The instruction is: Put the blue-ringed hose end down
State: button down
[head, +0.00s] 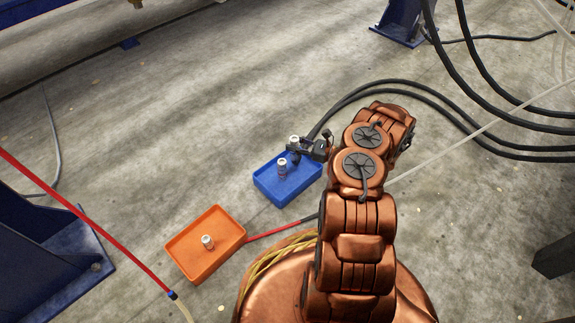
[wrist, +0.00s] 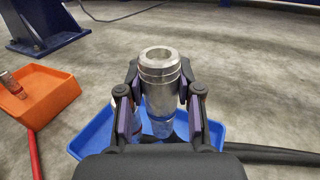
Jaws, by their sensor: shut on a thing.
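My gripper (wrist: 158,100) is shut on a silver metal hose end (wrist: 160,70), a hollow cylinder held upright between its fingers. In the head view, my gripper (head: 305,148) holds the hose end (head: 294,139) at the back edge of the blue tray (head: 265,190). Whether it touches the tray cannot be told. The blue tray also shows behind the fingers in the wrist view (wrist: 88,142).
Another small metal fitting (head: 282,167) stands in the blue tray. An orange tray (head: 189,262) with a similar fitting (head: 207,241) lies at the front left. Black hoses (head: 420,90) and a red hose (head: 272,231) cross the floor. Bare concrete lies left of the blue tray.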

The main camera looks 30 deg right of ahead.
aim_at(294, 158)
notch_tip(294, 158, down, 8)
jog(key=b, duration=0.3)
jog(key=shift+r, duration=0.1)
jog(key=c, duration=1.1)
grip_release()
jog(key=shift+o, duration=0.2)
